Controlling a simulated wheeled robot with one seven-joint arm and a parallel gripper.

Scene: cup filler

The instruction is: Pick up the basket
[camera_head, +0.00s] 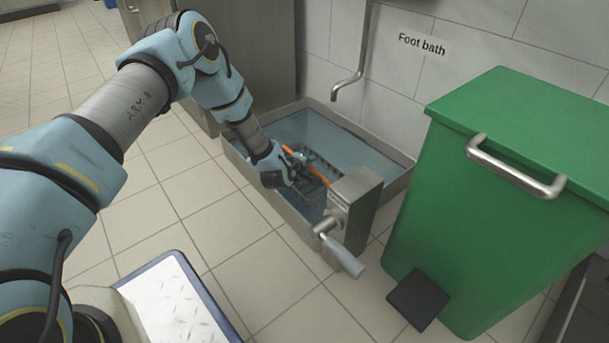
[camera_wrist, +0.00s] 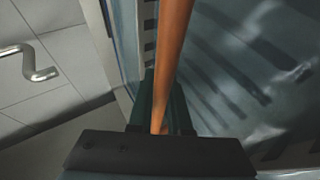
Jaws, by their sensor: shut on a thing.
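The basket (camera_head: 311,203) is a dark blue-grey, slotted container with an orange handle (camera_head: 315,171). It is in the foot bath (camera_head: 264,203), at the near side beside the metal lever box. My gripper (camera_head: 292,172) is shut on the handle, above the basket. In the wrist view the orange handle (camera_wrist: 174,50) runs upward from between my fingers (camera_wrist: 160,112). The gripper and the lever box hide part of the basket. I cannot tell whether its bottom touches the bath floor.
A metal box with a lever (camera_head: 342,250) stands at the bath's near corner. A green pedal bin (camera_head: 500,190) stands to the right. A spout pipe (camera_head: 366,50) hangs above the bath. A steel cabinet (camera_head: 255,55) is behind. Tiled floor is free at left.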

